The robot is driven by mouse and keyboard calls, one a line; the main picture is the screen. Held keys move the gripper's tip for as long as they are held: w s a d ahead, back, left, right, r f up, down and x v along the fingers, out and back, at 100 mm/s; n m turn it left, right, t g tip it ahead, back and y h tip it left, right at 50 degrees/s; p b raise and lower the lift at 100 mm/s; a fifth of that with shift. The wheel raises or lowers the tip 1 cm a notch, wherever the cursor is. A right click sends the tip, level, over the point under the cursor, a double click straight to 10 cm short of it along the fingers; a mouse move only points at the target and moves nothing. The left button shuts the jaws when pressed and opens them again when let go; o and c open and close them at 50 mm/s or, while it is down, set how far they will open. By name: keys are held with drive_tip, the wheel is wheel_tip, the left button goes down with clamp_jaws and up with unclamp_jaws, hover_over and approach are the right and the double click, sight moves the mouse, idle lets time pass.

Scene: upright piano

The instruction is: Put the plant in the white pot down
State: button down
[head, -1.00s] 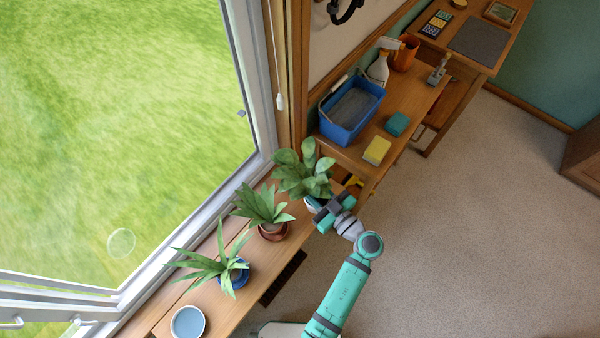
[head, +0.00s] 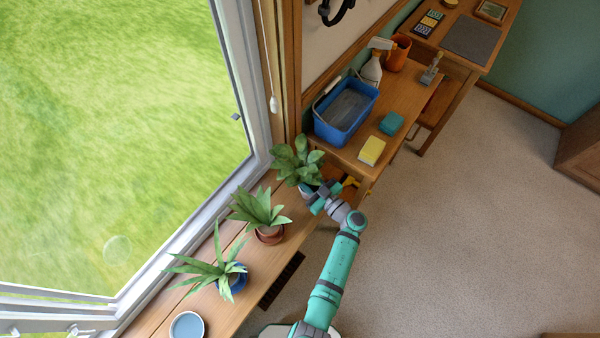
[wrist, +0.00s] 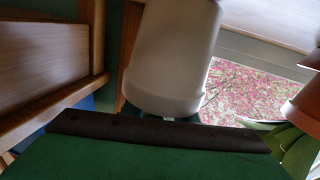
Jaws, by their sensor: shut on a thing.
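The plant in the white pot (head: 297,165) has broad green leaves and is at the far end of the wooden window shelf (head: 210,302) in the head view. My gripper (head: 318,198) is shut on the white pot from the right side, and the plant looks upright. In the wrist view the white pot (wrist: 172,55) fills the upper middle, upside down in the picture, behind a dark finger edge. The head view hides most of the pot behind leaves and gripper. I cannot tell whether its base touches the shelf.
A plant in a terracotta pot (head: 269,235) stands close by, then one in a blue pot (head: 238,282) and a blue dish (head: 187,326). Beyond is a bench with a blue bucket (head: 345,110), yellow sponge (head: 371,151) and teal sponge (head: 391,123).

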drive_tip(key=shift+f, duration=0.2)
drive_tip(key=c, duration=1.4)
unclamp_jaws()
